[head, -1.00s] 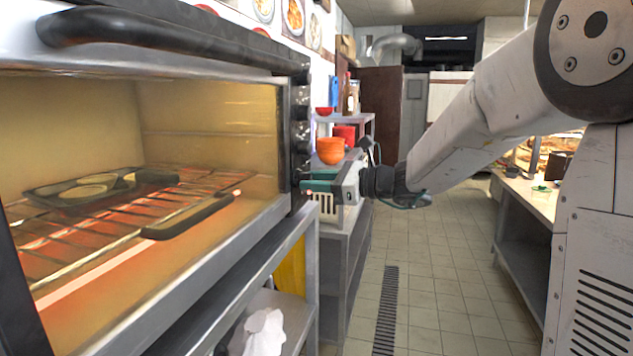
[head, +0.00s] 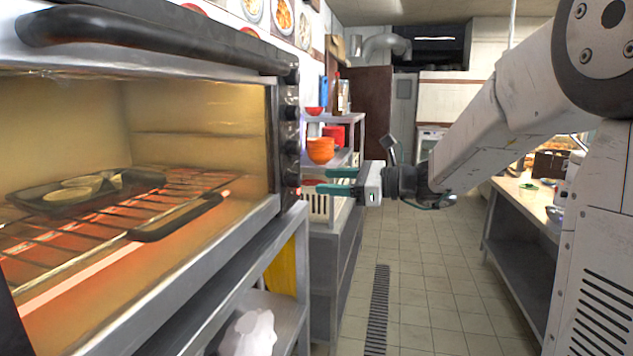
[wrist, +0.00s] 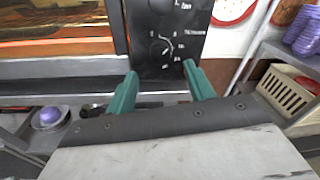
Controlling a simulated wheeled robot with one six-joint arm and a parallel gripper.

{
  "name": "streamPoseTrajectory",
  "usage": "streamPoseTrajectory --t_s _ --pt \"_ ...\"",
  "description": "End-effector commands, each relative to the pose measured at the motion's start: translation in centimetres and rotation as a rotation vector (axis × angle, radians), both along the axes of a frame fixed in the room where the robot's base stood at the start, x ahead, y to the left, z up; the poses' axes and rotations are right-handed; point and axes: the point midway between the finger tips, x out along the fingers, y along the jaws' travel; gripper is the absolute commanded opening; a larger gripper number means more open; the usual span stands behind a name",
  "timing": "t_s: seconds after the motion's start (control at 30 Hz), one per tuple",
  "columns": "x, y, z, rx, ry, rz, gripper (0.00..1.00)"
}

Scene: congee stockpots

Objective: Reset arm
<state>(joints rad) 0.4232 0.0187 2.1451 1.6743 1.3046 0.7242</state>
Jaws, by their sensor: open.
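My gripper (head: 338,181) is open and empty, with two green fingers spread apart. In the head view it hangs in the aisle just right of the oven's control panel, pointing left. In the wrist view the fingers of my gripper (wrist: 160,88) frame the lower part of the control panel (wrist: 168,40) with its knob. The oven (head: 155,235) fills the left of the head view.
An orange bowl stack (head: 320,150) stands on a shelf behind my gripper. A cream basket (wrist: 288,92) shows at right in the wrist view. A counter (head: 525,205) lines the aisle's right. The tiled floor (head: 425,270) between is clear.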

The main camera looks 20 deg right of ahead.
Motion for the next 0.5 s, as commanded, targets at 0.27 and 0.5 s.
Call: streamPoseTrajectory --t_s 0.27,0.5 --pt "-0.91 -1.02 0.04 0.0 0.002 0.001 0.53" --pt "-0.88 -1.0 0.04 0.0 0.002 0.001 0.53"
